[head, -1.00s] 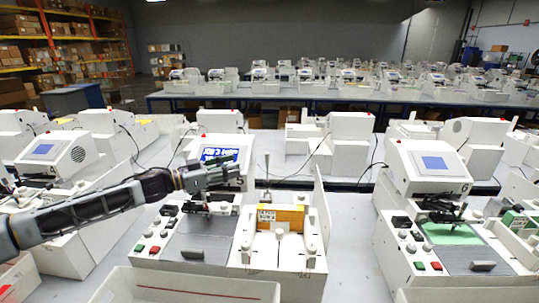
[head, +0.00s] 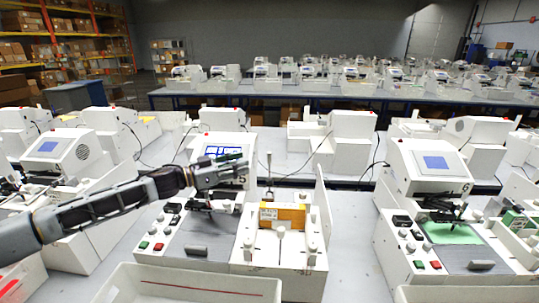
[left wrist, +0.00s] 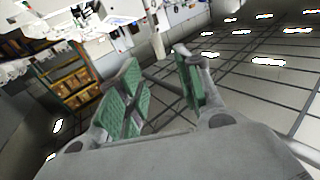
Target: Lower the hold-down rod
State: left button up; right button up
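The white plotter (head: 222,122) nearest my left arm has a blue screen (head: 222,152), partly covered by my left gripper. A thin upright rod (head: 268,166) with a pale tip stands to the right of the screen; I take it for the hold-down rod, though this is not certain. My left gripper (head: 241,170) is in front of the plotter's face, just left of the rod and apart from it in the picture. In the left wrist view the fingers with green pads (left wrist: 158,92) are spread, with nothing between them. My right gripper is not in view.
A dark pen carriage (head: 208,204) sits below the gripper above a grey bed. An orange box (head: 284,215) lies in the white fixture on the right. A white bin (head: 190,285) is in front. Another plotter (head: 428,165) stands to the right.

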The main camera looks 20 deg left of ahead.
aim_at(269, 163)
pick_arm(q)
jog(key=shift+p+x, duration=1.9)
jog(key=shift+x, duration=3.85)
jog(key=shift+f, duration=0.1)
grip_shut()
